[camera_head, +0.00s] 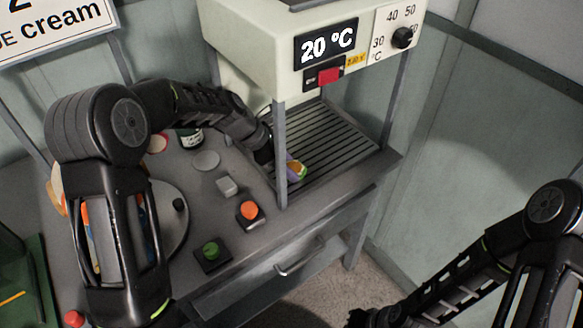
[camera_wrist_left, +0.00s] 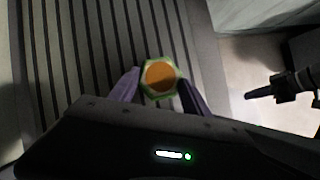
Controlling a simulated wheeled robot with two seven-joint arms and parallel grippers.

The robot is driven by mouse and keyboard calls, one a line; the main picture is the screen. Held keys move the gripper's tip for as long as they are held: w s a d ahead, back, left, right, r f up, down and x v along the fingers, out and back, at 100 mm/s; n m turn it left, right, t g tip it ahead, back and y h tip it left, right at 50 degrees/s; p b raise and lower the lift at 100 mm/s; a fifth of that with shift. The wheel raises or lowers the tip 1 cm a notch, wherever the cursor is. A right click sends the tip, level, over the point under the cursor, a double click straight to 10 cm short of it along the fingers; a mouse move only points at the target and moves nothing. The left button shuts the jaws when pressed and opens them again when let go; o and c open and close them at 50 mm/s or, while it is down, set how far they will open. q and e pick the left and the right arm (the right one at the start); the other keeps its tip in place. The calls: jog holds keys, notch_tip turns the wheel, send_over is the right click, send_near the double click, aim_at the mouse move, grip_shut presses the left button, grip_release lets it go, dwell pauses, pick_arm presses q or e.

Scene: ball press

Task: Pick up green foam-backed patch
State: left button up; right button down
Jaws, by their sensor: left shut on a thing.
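The green patch (camera_wrist_left: 161,78) shows in the left wrist view as a green hexagonal rim around an orange-brown round face. My left gripper (camera_wrist_left: 162,88) is shut on it, with a purple finger on each side. In the head view the patch (camera_head: 299,170) is a small green and yellow shape at the tip of my left gripper (camera_head: 292,166), over the slatted bed of the press, just behind its front post. Whether it touches the slats cannot be told. My right gripper (camera_head: 364,318) is at the bottom edge of the head view, dark, its fingers unclear.
The press housing (camera_head: 300,45) reads 20 °C and stands above the slatted bed (camera_head: 330,145), with grey posts around it. On the bench are an orange button (camera_head: 250,210), a green button (camera_head: 210,249), a small grey block (camera_head: 227,186) and a grey disc (camera_head: 206,160).

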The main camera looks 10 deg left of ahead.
pick_arm(q)
jog(key=shift+r, duration=0.1)
jog(key=shift+r, duration=0.8)
notch_tip(320, 180, up, 5)
jog(key=shift+r, duration=0.15)
jog(key=s+a+b, duration=0.1)
jog(key=s+a, duration=0.2)
jog(key=s, duration=0.1)
jog(key=s+a, duration=0.4)
jog(key=s, duration=0.1)
jog(key=s+a+b, duration=0.1)
jog(key=s+a, duration=0.3)
jog(key=s, duration=0.1)
jog(key=shift+a+b, duration=0.25)
jog(key=shift+b, duration=0.1)
